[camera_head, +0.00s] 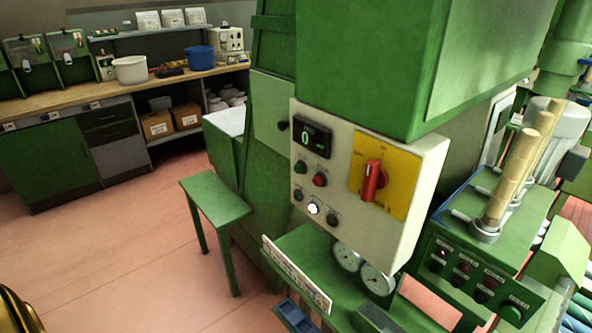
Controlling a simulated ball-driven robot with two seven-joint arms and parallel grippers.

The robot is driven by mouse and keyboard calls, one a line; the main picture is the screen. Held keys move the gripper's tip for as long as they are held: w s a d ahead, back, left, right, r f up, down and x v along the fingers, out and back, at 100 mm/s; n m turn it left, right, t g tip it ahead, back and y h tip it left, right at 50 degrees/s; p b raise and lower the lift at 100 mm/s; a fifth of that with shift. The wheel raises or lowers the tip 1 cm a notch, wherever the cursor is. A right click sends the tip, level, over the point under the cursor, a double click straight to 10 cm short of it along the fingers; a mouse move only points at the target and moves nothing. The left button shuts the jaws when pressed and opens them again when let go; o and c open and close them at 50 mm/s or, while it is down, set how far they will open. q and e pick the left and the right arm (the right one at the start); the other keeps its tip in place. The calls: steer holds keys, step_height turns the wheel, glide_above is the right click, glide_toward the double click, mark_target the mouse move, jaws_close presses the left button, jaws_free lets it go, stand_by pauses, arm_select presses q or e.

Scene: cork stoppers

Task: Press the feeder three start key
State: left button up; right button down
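I cannot tell which key is the feeder three start key; the labels are too small to read. A pale control panel (335,221) on the green machine carries a display showing 0 (312,139), a green button (300,167), a red button (320,180) and a lower row with a white lit button (313,208) in the middle. A green box (435,239) at the right has several dark red buttons or lamps (463,268) and a green button (511,314) at its lower right. Neither of my grippers is in view.
A red rotary switch (372,181) sits on a yellow plate. Pale brown rods (520,165) rise above the green box. Two round gauges (375,279) sit below the panel. A green stool-like stand (214,200) is left of the machine. The floor at left is open before a workbench (60,101).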

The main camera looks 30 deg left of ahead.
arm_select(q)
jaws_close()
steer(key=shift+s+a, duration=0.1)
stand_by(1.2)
